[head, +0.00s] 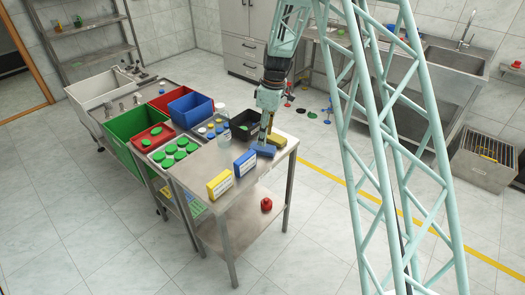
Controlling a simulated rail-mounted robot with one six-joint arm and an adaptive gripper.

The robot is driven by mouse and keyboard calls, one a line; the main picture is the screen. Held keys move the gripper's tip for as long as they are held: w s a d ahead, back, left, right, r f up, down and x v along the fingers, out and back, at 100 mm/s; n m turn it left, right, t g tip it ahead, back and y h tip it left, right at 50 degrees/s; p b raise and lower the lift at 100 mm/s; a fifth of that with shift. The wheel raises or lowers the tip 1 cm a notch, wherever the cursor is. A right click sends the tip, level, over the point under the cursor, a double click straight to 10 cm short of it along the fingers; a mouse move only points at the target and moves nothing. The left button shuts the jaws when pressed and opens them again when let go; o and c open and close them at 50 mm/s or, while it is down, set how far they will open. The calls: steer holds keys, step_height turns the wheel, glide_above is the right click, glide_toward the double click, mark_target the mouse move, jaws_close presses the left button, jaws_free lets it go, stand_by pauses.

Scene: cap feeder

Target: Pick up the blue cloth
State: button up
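A small flat blue item (264,151), which looks like the blue cloth, lies on the near metal table (215,160) toward its right side. My gripper (262,141) points down directly over it, with the fingertips at or just above it. I cannot tell whether they touch it. The fingers are small and partly merge with what is behind them, so their opening is unclear.
A blue box (245,163) and a yellow box (220,185) stand left of the cloth. A yellowish item (277,140) lies to its right. A black tray (243,125), green bin (135,133) and blue bin (190,108) are behind. A red object (266,204) sits on the lower shelf.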

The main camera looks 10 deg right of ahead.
mark_target(262, 149)
steer(key=shift+f, duration=0.4)
steer(key=shift+f, duration=0.1)
steer(key=shift+w+a+f+b, duration=0.1)
steer(key=shift+f+b, duration=0.1)
steer(key=shift+f, duration=0.65)
steer(key=shift+w+a+f+b, duration=0.1)
steer(key=shift+a+f+b, duration=0.05)
steer(key=shift+f, duration=0.65)
steer(key=shift+a+f+b, duration=0.1)
steer(key=shift+f+b, duration=0.1)
steer(key=shift+f, duration=0.65)
steer(key=shift+c, duration=0.8)
steer(key=c, duration=0.4)
